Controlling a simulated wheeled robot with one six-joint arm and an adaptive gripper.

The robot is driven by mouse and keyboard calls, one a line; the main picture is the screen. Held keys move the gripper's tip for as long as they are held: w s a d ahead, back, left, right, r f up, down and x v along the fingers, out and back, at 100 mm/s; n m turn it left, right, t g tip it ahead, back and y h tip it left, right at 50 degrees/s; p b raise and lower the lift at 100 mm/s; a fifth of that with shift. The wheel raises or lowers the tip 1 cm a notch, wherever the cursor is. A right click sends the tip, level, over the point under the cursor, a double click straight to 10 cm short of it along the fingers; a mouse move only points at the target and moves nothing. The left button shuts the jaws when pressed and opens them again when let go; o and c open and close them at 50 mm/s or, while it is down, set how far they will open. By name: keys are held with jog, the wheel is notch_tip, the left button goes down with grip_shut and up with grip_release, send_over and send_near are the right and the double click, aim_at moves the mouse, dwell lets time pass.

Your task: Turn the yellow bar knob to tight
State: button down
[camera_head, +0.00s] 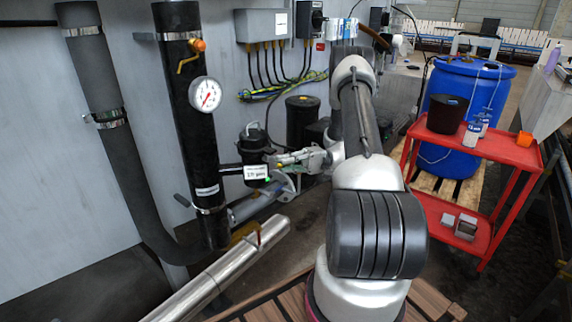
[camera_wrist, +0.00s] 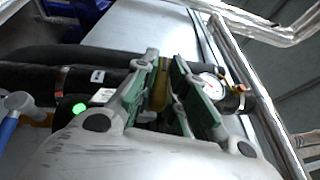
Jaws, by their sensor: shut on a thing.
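The yellow bar knob (camera_wrist: 160,94) shows as a narrow yellow strip between the green-padded fingers of my gripper (camera_wrist: 165,68) in the wrist view. The fingers are shut on it and hide much of it. In the head view my gripper (camera_head: 280,160) reaches left, close to a black canister (camera_head: 250,146) beside the black pipe. I cannot make out the knob there. A small label with a number (camera_head: 255,172) sits in front of the canister, with a green light just below. The knob's exact angle is not clear.
A black pipe (camera_head: 193,120) carries a round gauge (camera_head: 205,94) and an orange-yellow valve lever (camera_head: 187,63). A silver pipe (camera_head: 226,272) runs low in front. A red cart (camera_head: 497,146) and a blue drum (camera_head: 494,87) stand right.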

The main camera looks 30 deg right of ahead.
jog(key=c, duration=1.5)
grip_release()
